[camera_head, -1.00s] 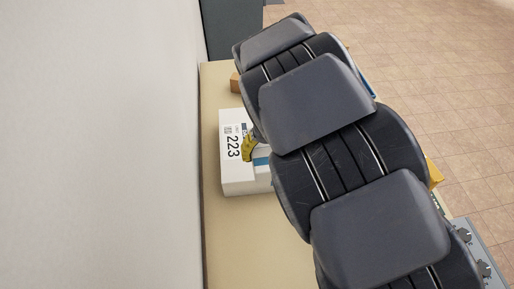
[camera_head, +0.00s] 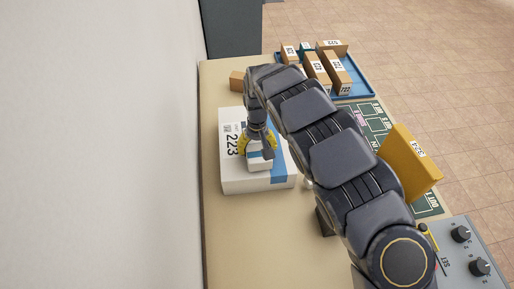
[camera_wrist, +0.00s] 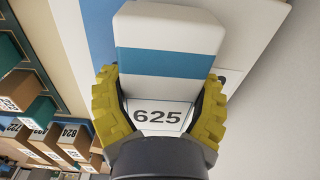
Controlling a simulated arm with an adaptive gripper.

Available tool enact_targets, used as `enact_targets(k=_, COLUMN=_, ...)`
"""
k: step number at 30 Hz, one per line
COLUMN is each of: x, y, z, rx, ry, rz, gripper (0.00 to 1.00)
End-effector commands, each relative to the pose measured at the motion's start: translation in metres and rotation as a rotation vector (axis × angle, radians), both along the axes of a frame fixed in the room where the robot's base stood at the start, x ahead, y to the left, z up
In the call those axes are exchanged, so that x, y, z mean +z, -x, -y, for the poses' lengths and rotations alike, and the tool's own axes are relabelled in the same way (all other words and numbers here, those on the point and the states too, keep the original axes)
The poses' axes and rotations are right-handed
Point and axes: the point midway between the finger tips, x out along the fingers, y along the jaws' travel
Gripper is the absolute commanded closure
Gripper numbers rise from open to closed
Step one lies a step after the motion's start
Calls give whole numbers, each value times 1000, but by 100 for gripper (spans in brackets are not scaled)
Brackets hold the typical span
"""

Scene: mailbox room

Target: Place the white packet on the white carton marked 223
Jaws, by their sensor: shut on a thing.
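The white carton marked 223 (camera_head: 233,176), with a blue stripe, lies on the table beside the wall. My gripper (camera_head: 257,147) is over the carton, its yellow pads shut on the white packet (camera_head: 260,160). In the wrist view my gripper (camera_wrist: 158,100) holds the packet (camera_wrist: 168,30), which has a blue band and the number 625, between both pads. The carton (camera_wrist: 262,45) shows behind the packet there. I cannot tell whether the packet's underside touches the carton's top.
A blue tray (camera_head: 369,90) with several brown boxes stands at the back right. A small brown box (camera_head: 236,81) sits behind the carton. An upright yellow box (camera_head: 408,165) and a grey control panel (camera_head: 470,262) are at the right. The table's front left (camera_head: 245,240) is clear.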

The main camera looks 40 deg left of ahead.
Motion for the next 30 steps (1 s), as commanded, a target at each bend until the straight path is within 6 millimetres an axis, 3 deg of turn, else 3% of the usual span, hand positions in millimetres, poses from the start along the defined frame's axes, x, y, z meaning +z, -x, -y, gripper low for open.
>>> enact_targets(k=11, x=-7, y=0, z=0, rx=-1, ry=-3, rz=1, gripper=66)
enact_targets(k=12, x=-8, y=0, z=0, rx=-1, ry=-2, rz=1, gripper=24)
enact_targets(k=14, x=-8, y=0, z=0, rx=-1, ry=-2, rz=1, gripper=0)
enact_targets(k=23, x=-6, y=0, z=0, rx=0, ry=-2, rz=1, gripper=0)
enact_targets(k=30, x=24, y=0, z=-1, rx=0, ry=-4, rz=3, gripper=0)
